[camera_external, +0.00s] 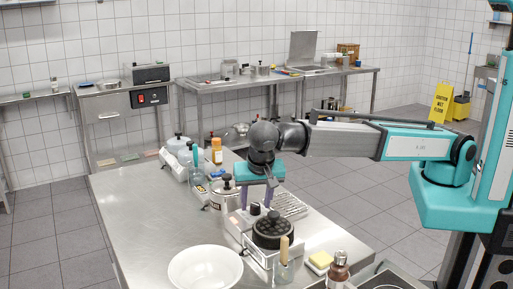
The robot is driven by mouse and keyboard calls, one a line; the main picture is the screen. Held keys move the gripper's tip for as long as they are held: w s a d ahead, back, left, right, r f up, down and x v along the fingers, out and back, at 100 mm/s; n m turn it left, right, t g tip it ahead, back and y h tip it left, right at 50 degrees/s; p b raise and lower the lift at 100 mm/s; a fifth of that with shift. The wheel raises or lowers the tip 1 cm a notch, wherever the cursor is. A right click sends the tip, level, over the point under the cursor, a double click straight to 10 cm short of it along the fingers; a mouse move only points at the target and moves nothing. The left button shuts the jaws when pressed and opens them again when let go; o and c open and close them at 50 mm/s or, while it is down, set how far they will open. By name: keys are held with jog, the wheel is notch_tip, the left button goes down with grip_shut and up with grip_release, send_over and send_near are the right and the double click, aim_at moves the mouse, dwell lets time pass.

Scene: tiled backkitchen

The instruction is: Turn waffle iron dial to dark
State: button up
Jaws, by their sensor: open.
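The waffle iron (272,233), with a dark round studded plate and a pale metal base, stands on the steel table. A small black knob (255,209), which looks like its dial, shows at the back of the base. My gripper (254,202) points down above this back part, with its two purple fingers spread apart. The knob shows between the fingers in the picture. I cannot tell whether the fingers touch it. The dial's marks and setting are too small to read.
A white bowl (205,268) sits in front left, and a lidded metal pot (222,192) close left of my gripper. The table's left middle (150,220) is clear.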

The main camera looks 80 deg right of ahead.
jog(key=b+v, duration=0.1)
jog(key=v, duration=1.2)
jog(key=shift+f, duration=0.15)
